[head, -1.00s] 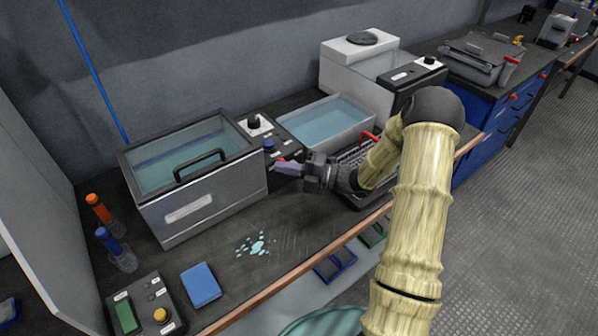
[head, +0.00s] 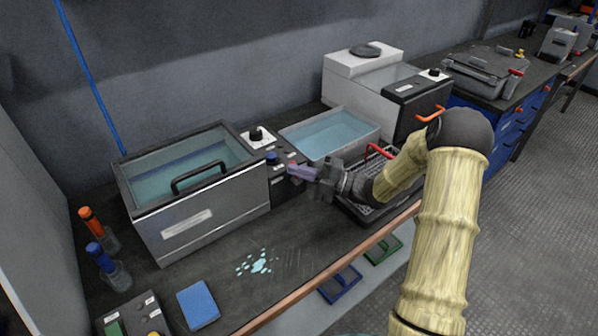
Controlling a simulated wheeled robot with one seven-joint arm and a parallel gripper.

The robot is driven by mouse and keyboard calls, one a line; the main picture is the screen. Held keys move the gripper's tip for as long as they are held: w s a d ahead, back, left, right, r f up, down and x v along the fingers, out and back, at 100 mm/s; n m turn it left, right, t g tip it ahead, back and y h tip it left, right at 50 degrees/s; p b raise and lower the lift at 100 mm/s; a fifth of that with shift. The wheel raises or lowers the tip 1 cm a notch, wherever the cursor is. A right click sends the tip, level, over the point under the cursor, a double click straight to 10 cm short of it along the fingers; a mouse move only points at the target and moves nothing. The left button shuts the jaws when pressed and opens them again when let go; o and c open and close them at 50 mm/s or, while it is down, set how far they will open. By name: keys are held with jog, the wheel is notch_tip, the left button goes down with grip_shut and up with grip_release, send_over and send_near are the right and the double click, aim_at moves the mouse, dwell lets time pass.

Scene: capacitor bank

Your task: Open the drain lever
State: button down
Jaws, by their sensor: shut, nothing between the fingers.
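My gripper (head: 292,172) is shut, with its purple fingers pointing left at the front of the dark control panel, right of the lidded water bath (head: 195,205). A small red part (head: 291,164) shows at the fingertips. It may be the drain lever, but it is too small and too covered by the fingers to tell its position. I cannot tell whether the fingers touch it. The panel has a black knob (head: 256,134) on top and a blue knob (head: 271,157) near the fingers.
An open water basin (head: 330,134) stands behind my gripper. A red handle (head: 379,151) rises by the dark rack (head: 352,208) under my forearm. An orange handle (head: 432,113) shows behind my elbow. A blue sponge (head: 198,304) and a spill (head: 258,262) lie on the bench.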

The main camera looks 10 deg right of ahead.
jog(key=s+d+f, duration=0.1)
jog(key=s+d, duration=0.5)
jog(key=shift+s+d, duration=0.35)
jog(key=shift+f, duration=0.1)
dwell(0.4)
